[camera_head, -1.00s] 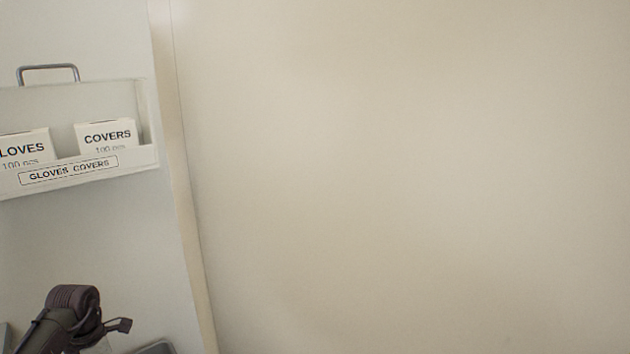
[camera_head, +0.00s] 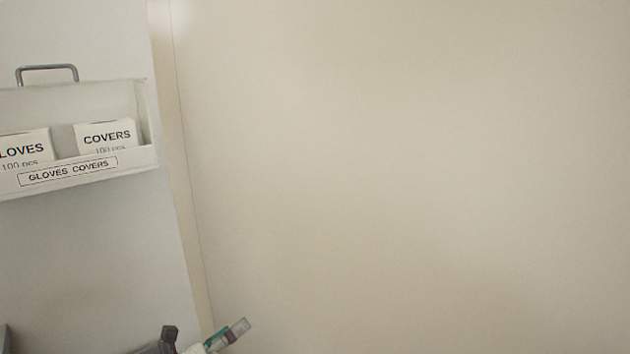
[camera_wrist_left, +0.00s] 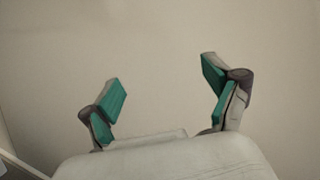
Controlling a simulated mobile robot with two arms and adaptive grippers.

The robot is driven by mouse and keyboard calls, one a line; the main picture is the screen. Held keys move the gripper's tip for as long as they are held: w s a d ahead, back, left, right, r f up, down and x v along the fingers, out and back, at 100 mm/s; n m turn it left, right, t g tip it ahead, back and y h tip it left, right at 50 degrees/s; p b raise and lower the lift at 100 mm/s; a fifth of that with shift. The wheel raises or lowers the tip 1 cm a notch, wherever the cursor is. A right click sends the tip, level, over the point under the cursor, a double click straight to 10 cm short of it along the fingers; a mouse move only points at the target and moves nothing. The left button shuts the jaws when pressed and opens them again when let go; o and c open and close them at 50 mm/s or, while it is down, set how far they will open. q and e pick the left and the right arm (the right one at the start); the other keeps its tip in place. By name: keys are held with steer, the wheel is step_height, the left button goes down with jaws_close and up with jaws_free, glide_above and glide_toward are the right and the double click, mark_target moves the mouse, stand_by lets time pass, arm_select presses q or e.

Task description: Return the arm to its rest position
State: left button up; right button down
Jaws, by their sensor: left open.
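My left gripper (camera_head: 228,333) shows only in part at the bottom edge of the head view, left of the middle, with a green-padded finger pointing up and to the right. In the left wrist view its two green-padded fingers (camera_wrist_left: 165,82) stand wide apart with nothing between them. It is open and empty, facing a plain pale surface. Most of my left arm is below the head view. My right gripper is in neither view.
A white holder (camera_head: 130,163) labelled GLOVES COVERS hangs on the wall at the left. It holds a gloves box (camera_head: 25,147) and a covers box (camera_head: 106,135). A plain beige wall (camera_head: 400,180) fills the rest, with no objects on it.

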arm_select(q)
steer(key=s+a+r+n+t+y, duration=0.35)
steer(key=n+t+y, duration=0.2)
steer(key=n, duration=0.55)
steer(key=s+a+f+n+g+y, duration=0.5)
steer(key=s+a+f+n+y, duration=0.3)
steer(key=n, duration=0.7)
steer(key=s+d+f+n+g+h, duration=0.1)
steer(key=s+d+f+n+g, duration=0.2)
steer(key=s, duration=0.5)
steer(key=s+d+f+n+g+h, duration=0.1)
steer(key=s+d+f+g, duration=0.1)
steer(key=s+f+g, duration=0.4)
steer(key=s+d+f+n+g+h, duration=0.1)
steer(key=s+d+n+g, duration=0.15)
steer(key=s, duration=0.65)
step_height(320, 180, down, 28)
steer(key=s+g+b, duration=0.1)
steer(key=b, duration=0.1)
steer(key=s+a+f+g+b, duration=0.1)
steer(key=s+a+f+b, duration=0.1)
steer(key=s+f, duration=1.5)
step_height(320, 180, down, 2)
steer(key=shift+a+f+m+g, duration=0.1)
steer(key=shift+a+m+g, duration=0.2)
steer(key=shift+m, duration=0.05)
steer(key=shift+y, duration=0.25)
